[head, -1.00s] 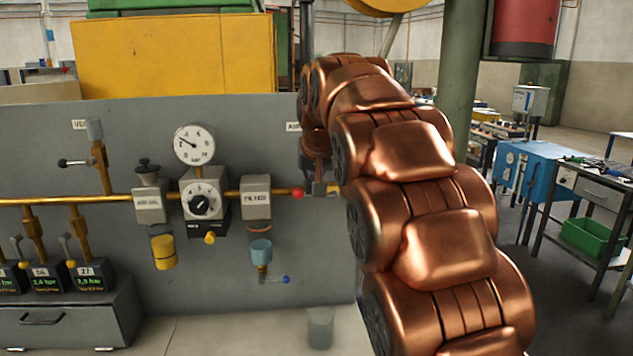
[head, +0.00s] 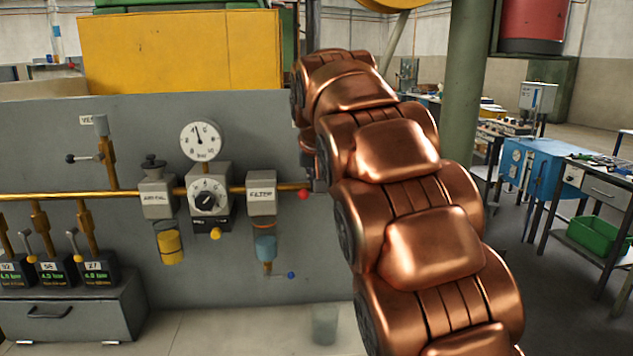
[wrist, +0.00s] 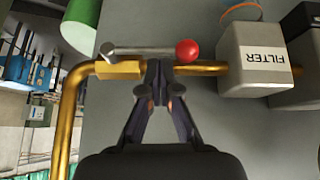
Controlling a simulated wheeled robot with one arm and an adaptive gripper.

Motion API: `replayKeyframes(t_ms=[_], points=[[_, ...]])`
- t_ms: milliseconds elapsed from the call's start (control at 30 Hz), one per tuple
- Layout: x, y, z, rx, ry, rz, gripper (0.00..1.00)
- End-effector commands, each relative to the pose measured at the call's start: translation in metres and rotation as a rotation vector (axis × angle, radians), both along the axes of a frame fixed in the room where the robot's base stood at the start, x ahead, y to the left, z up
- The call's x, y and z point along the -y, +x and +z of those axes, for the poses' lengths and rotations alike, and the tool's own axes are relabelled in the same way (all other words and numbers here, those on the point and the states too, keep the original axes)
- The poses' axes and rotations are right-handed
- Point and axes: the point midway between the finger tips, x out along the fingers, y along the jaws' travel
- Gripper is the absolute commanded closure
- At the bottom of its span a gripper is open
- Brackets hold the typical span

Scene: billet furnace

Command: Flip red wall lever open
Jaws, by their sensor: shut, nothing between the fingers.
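The red wall lever shows in the wrist view as a grey bar with a red ball knob (wrist: 187,50). Its bar lies along the brass pipe, about parallel to it, from a pivot at the brass valve body (wrist: 118,69). In the head view only the red knob (head: 303,194) shows, at the pipe's right end; my arm hides the valve. My gripper (wrist: 157,70) is shut and empty. Its tips are in front of the pipe, by the middle of the bar, between knob and pivot. I cannot tell whether they touch the bar.
The filter block (wrist: 258,58) sits beside the knob. A dial gauge (head: 201,141) stands above the regulator (head: 208,196), its needle near the top. Several small displays (head: 97,277) are lit at lower left. A green column (head: 465,110) stands behind my arm.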

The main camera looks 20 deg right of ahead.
Motion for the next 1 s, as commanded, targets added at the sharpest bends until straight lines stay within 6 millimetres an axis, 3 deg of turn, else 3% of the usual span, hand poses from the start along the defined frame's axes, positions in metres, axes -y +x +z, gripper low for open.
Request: replayKeyframes(t_ms=[233,700,1000], points=[[0.001,0.004,0.042,0.001,0.000,0.001,1.00],[-0.012,-0.033,0.092,0.003,-0.001,0.002,1.00],[-0.016,-0.045,0.112,0.002,-0.001,0.002,1.00]])
